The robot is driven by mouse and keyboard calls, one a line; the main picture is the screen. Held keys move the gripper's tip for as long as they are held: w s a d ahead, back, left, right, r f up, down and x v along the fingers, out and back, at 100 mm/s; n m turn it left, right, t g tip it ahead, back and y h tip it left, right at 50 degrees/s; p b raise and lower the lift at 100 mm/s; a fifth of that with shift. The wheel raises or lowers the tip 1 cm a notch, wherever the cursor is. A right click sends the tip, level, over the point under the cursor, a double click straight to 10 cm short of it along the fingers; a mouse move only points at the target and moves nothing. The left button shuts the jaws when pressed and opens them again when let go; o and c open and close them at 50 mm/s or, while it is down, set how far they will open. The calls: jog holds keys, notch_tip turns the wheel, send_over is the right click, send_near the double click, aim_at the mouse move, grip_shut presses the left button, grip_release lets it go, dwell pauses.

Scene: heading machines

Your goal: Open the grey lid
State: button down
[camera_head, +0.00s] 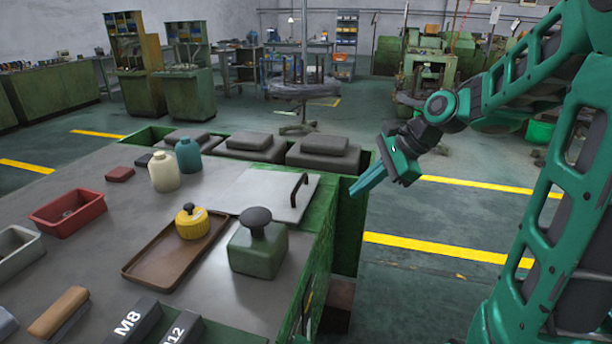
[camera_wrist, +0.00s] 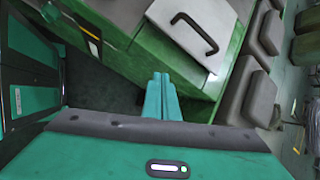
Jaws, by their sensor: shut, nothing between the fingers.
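The grey lid (camera_head: 264,191) is a flat light-grey plate lying shut at the right end of the bench top. A dark bar handle (camera_head: 299,190) stands up near its right edge. The lid also shows in the wrist view (camera_wrist: 188,28), with its handle (camera_wrist: 196,30) near the top middle. My gripper (camera_head: 358,192) is in the air to the right of the lid, beyond the bench edge. Its green fingers (camera_wrist: 161,97) are together and empty, apart from the handle.
A green block with a dark knob (camera_head: 258,248) stands just in front of the lid. A brown tray (camera_head: 150,266) holds a yellow knobbed container (camera_head: 191,222). Two bottles (camera_head: 163,172) stand left of the lid. Dark padded blocks (camera_head: 324,153) line the bench's back.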

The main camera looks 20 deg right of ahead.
jog(key=w+a+r+m+t+y, duration=0.1)
jog(key=w+a+r+m+y, duration=0.2)
jog(key=w+r+m, duration=0.15)
send_over(307, 198)
jog(key=shift+m+y, duration=0.4)
jog(key=shift+m, duration=0.05)
notch_tip(307, 198, down, 5)
jog(key=shift+r, duration=0.1)
jog(key=shift+w+a+r, duration=0.1)
jog(key=shift+w+r, duration=0.05)
jog(key=shift+r, duration=0.25)
jog(key=shift+w+a+r, duration=0.1)
jog(key=shift+r, duration=0.3)
dwell(0.5)
jog(key=shift+d+h, duration=0.1)
jog(key=shift+h, duration=0.2)
dwell(0.9)
